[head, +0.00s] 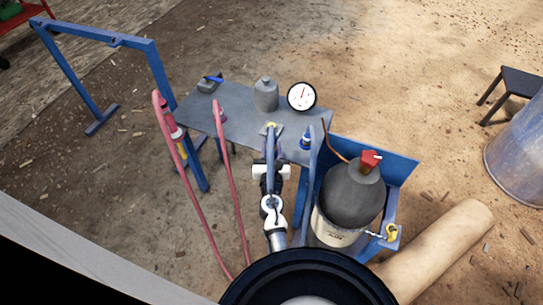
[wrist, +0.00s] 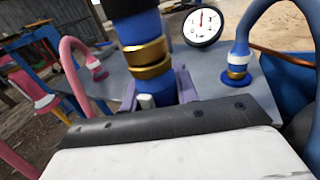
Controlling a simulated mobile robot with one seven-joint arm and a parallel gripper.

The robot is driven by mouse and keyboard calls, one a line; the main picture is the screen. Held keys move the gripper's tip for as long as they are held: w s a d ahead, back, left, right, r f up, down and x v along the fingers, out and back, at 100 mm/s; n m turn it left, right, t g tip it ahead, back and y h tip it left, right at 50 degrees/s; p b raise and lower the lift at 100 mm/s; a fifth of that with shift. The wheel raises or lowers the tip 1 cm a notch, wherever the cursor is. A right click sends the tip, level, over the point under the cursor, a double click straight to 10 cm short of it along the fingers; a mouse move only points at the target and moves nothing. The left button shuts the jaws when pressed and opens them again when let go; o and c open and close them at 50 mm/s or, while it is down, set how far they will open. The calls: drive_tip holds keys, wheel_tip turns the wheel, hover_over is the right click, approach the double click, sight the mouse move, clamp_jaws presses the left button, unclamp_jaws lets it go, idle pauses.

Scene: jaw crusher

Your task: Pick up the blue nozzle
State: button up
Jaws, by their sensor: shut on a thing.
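The blue nozzle (wrist: 139,28) is a blue cylinder with brass-coloured rings and a black upper part, close up in the wrist view. My gripper (wrist: 158,90) is shut around its lower blue part, one finger on each side. The nozzle's top is cut off by the picture's edge. In the head view my gripper (head: 271,168) is at the near edge of the table, and the nozzle there is small and hard to make out. I cannot tell whether it touches the table.
A grey table (head: 235,122) bears a grey bottle (head: 266,95), a dial gauge (head: 301,96) and a blue hose fitting (head: 306,140). Pink hoses (head: 232,170) rise left of my arm. A dark gas cylinder (head: 350,195) stands close on the right. A blue frame (head: 150,55) is at left.

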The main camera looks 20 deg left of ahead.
drive_tip(key=shift+r, duration=0.15)
wheel_tip(320, 180, up, 20)
drive_tip(key=p, duration=0.8)
